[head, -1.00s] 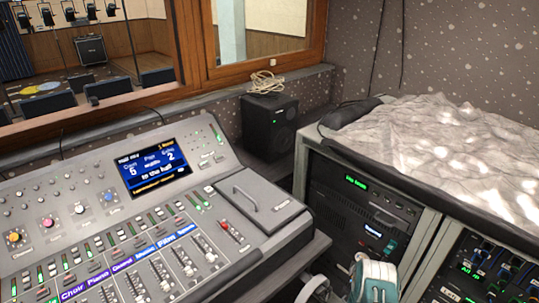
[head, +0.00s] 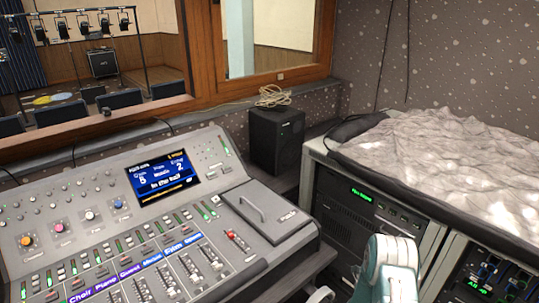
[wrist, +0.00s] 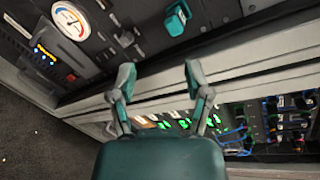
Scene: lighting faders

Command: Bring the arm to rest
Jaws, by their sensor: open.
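My gripper (wrist: 159,76) is open and empty in the wrist view, its two fingers spread apart in front of a rack of equipment. No object is between the fingers. In the head view, part of my arm (head: 390,265) shows at the bottom, right of the mixing console, in front of the rack. The gripper's fingers cannot be made out in the head view.
The mixing console (head: 232,270) with faders and a lit screen (head: 163,180) fills the left. A black speaker (head: 276,140) stands on the ledge. The rack (head: 432,243) at right carries a crumpled grey cover (head: 450,150). Cables (wrist: 240,140) show in the wrist view.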

